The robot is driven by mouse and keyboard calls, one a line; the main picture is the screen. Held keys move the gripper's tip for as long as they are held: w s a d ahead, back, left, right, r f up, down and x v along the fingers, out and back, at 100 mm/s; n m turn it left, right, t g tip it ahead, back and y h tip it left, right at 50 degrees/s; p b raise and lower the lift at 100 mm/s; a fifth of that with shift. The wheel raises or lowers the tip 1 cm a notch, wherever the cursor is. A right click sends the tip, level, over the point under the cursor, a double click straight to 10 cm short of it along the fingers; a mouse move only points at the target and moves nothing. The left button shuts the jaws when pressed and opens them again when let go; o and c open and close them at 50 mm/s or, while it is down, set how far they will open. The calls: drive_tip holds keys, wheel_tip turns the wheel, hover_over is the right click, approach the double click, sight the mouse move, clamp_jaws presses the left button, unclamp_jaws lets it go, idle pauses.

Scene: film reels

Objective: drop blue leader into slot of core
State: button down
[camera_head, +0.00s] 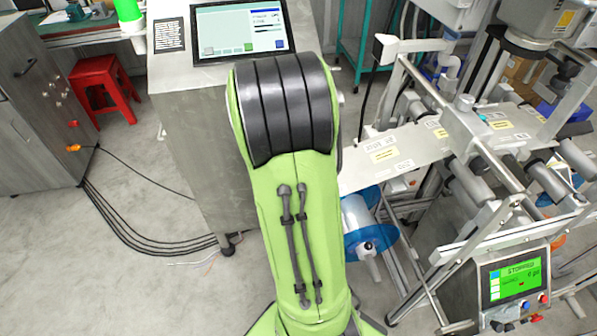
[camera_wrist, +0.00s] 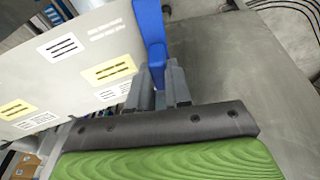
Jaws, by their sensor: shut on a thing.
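My gripper (camera_wrist: 160,84) shows in the wrist view with its grey fingers shut on the blue leader (camera_wrist: 150,27). The leader is a flat blue strip rising from between the fingers to the top edge, beside the pale machine plate. In the head view my green arm hides the gripper and the leader. A reel with blue flanges (camera_head: 383,239) and a pale core (camera_head: 355,214) sits below the plate, just right of my arm and partly covered by it. I see no slot on the core. The core cannot be made out in the wrist view.
The labelled machine plate (camera_head: 412,146) lies right of my arm, with rollers and bars around it. A green-lit control box (camera_head: 517,282) stands at lower right. A grey cabinet with a screen (camera_head: 240,30) stands behind my arm. Floor at left is open, crossed by black cables.

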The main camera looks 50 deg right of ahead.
drive_tip(key=shift+w+a+f, duration=0.95)
drive_tip(key=shift+a+f, duration=0.1)
drive_tip(key=shift+w+a+f, duration=0.35)
drive_tip(key=shift+a+f, duration=0.1)
drive_tip(key=s+d+f, duration=0.3)
drive_tip(key=s+d, duration=0.4)
drive_tip(key=d, duration=0.1)
drive_tip(key=shift+s+d+f, duration=0.3)
drive_tip(key=shift+d+f, duration=0.05)
drive_tip(key=shift+f, duration=0.05)
idle(1.4)
drive_tip(key=s+d+f, duration=0.3)
drive_tip(key=s+d, duration=0.3)
drive_tip(key=d, duration=0.1)
drive_tip(key=shift+s, duration=0.15)
idle(1.4)
